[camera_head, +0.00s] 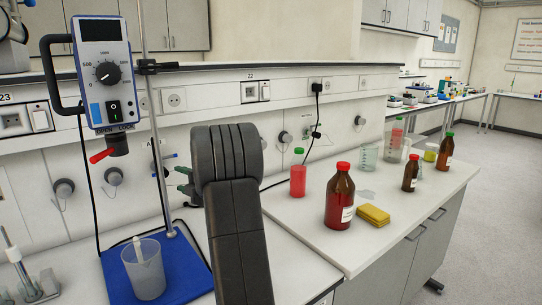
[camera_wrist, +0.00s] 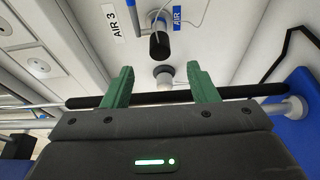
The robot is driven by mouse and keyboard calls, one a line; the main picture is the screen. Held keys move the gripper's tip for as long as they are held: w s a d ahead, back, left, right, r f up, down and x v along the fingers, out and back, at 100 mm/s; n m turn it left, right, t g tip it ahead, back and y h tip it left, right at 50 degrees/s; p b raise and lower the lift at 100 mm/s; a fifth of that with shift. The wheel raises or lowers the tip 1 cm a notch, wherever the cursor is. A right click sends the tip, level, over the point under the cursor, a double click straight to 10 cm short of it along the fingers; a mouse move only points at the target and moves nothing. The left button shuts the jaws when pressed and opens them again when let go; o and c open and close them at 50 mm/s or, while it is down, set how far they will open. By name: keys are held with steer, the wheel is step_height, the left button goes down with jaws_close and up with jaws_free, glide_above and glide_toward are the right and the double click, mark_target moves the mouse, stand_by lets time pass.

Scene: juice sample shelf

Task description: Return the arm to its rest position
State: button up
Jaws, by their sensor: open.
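My gripper (camera_wrist: 161,84) shows in the wrist view with its two green fingers spread wide apart and nothing between them. Beyond the fingers is the pale lab wall panel with a dark nozzle (camera_wrist: 159,45) and a label reading AIR 3. In the camera_head view my dark arm stands upright in the middle, above the bench front. Only green fingertips (camera_head: 184,181) show to the left of it, pointing toward the wall; the rest of the gripper is hidden behind the arm.
Left of the arm, an overhead stirrer (camera_head: 104,74) hangs on a stand above a beaker (camera_head: 144,268) on a blue base (camera_head: 186,283). Open floor lies far right.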

mark_target(166, 173)
steer(key=b+v, duration=0.1)
steer(key=v, duration=0.5)
steer(key=p+x, duration=0.3)
steer(key=x, duration=1.1)
steer(key=shift+w+a+r+p, duration=0.1)
steer(key=shift+a+r+p, duration=0.1)
steer(key=shift+a+p, duration=0.15)
steer(key=shift+s+d+f, duration=0.15)
steer(key=shift+s+d, duration=0.25)
steer(key=shift+s+d+r+p, duration=0.15)
steer(key=shift+r+p, duration=0.15)
steer(key=shift+p, duration=0.25)
steer(key=shift+s+d+f, duration=0.3)
steer(key=shift+s+d, duration=0.3)
steer(key=shift+s, duration=0.2)
